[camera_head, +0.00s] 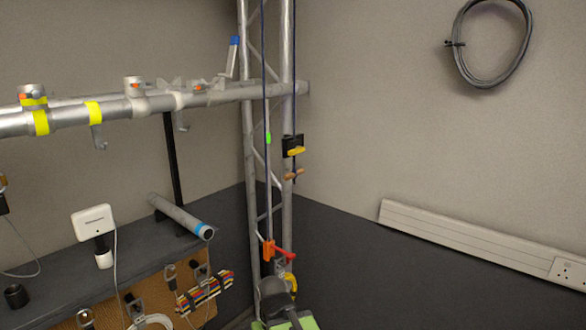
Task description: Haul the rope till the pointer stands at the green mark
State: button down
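A dark blue rope (294,80) hangs on the right side of the upright truss, passing a black block with a yellow lever (296,150). Its lower end carries a small wooden handle (294,174). A second dark line (263,60) runs down to the left of it. The green mark (268,137) sits high on a thin upright strip. An orange piece (268,250), which looks like the pointer, stands well below the mark. My gripper (277,288) appears at the bottom, below the handle and apart from it; its fingers are not clear. A red piece (285,254) shows just above.
A horizontal truss (120,107) with yellow bands and clamps crosses at left. Below it, a dark bench (130,245) holds a white device (93,222) and a metal tube (180,215). A white trunking (470,238) runs along the right wall.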

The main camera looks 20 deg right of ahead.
aim_at(293, 175)
jog(key=u, duration=0.1)
jog(key=i, duration=0.85)
jog(key=u, duration=0.4)
